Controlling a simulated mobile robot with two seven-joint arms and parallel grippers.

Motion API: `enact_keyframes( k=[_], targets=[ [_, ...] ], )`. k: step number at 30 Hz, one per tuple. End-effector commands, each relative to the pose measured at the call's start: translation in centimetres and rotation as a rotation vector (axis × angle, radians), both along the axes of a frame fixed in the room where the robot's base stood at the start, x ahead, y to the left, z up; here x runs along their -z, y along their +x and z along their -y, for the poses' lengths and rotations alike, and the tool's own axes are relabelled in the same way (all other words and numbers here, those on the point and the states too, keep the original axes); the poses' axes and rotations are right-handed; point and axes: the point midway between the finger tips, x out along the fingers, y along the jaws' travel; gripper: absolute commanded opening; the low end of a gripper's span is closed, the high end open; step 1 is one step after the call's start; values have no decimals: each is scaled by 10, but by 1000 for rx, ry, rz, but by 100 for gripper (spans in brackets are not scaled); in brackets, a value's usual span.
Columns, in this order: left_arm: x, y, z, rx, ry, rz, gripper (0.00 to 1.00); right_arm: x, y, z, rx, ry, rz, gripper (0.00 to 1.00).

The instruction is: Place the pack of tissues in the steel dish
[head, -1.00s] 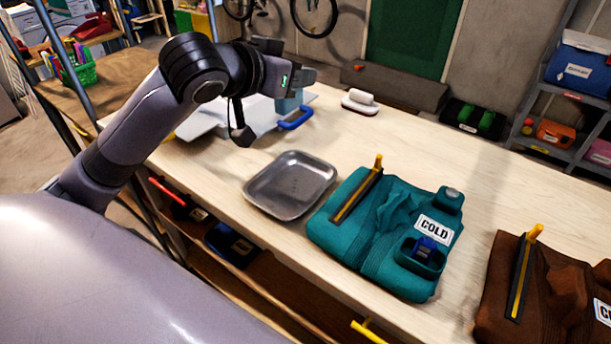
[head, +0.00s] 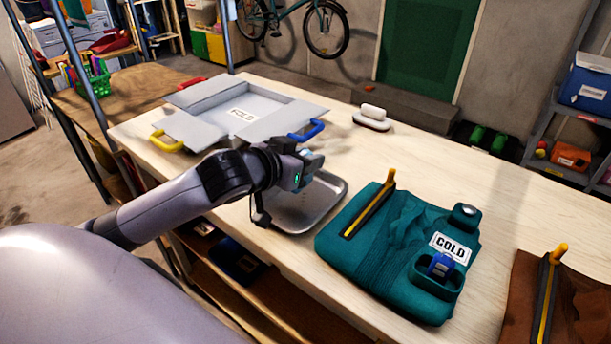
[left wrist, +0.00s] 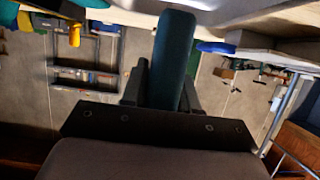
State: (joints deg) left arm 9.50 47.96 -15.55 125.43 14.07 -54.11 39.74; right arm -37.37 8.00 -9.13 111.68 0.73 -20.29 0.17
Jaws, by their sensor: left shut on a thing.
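The steel dish (head: 322,208) is a grey tray lying on the wooden table, partly hidden by my left arm. In the left wrist view the pack (left wrist: 175,60) stands out dark teal between the fingers. I cannot tell its exact height over the dish. My right gripper is not in view.
A teal folded garment (head: 375,255) marked COLD lies right of the dish, with a brown one (head: 525,300) beyond. A grey folding board (head: 180,98) with coloured handles lies behind. A white brush-like item (head: 372,116) is farther back. Bare table (head: 440,155) lies at the right.

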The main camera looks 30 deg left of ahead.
Motion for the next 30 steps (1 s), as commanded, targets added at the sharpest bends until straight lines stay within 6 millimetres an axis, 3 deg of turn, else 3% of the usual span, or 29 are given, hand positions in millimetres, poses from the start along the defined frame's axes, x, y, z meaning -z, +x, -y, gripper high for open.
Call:
enact_keyframes(
  k=[7, 18, 19, 21, 30],
  targets=[
    [38, -1, 0, 0, 0, -5, 1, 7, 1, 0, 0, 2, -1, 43],
    [41, 0, 0, 0, 0, -2, 1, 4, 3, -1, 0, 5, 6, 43],
    [41, 0, 0, 0, 0, -1, 36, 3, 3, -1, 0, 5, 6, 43],
    [40, 0, 0, 0, 0, -2, 55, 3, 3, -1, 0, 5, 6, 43],
    [39, 0, 0, 0, 1, -1, 55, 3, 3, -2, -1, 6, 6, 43]
  ],
)
